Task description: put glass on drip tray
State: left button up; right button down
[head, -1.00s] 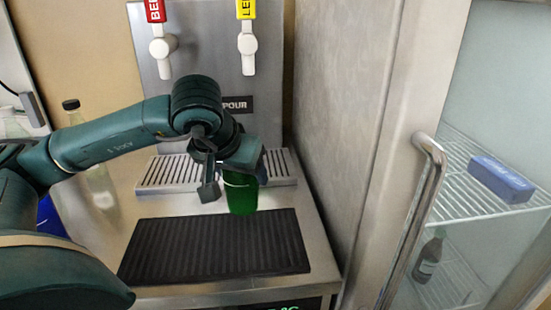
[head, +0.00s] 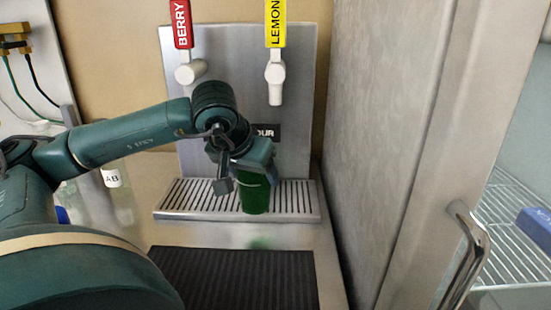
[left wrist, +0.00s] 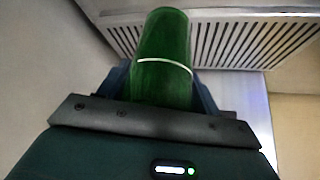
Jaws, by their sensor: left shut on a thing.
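A green glass (head: 255,194) is upright in my left gripper (head: 250,172), which is shut on it. In the left wrist view the glass (left wrist: 163,62) sits between the fingers, with a pale ring around it. The drip tray (head: 180,200) is a silver slatted tray at the foot of the tap panel. In the head view the glass is in front of or over the right half of its slats; I cannot tell whether its base touches them. The drip tray (left wrist: 235,40) also shows behind the glass in the left wrist view. My right gripper is not in view.
A red BERRY tap (head: 190,70) and a yellow LEMON tap (head: 275,72) hang above the tray. A black ribbed mat (head: 240,280) lies in front. A fridge door with a metal handle (head: 468,250) stands at right.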

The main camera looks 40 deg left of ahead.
pick_arm(q)
jog(key=shift+w+a+f+p, duration=0.4)
jog(key=shift+w+a+f, duration=0.2)
jog(key=shift+w, duration=1.1)
jog(key=shift+w+a+f+p, duration=0.4)
jog(key=shift+w+a+f, duration=0.15)
jog(key=shift+w, duration=1.2)
jog(key=shift+w+a+f+p, duration=0.4)
jog(key=shift+w+a+f, duration=0.2)
jog(key=shift+w, duration=1.1)
jog(key=shift+f, duration=0.15)
jog(key=o, duration=1.1)
jog(key=shift+s+d+r, duration=0.1)
jog(key=shift+r, duration=0.3)
jog(key=v, duration=1.1)
jog(key=shift+s+r, duration=0.15)
jog(key=shift+s, duration=0.05)
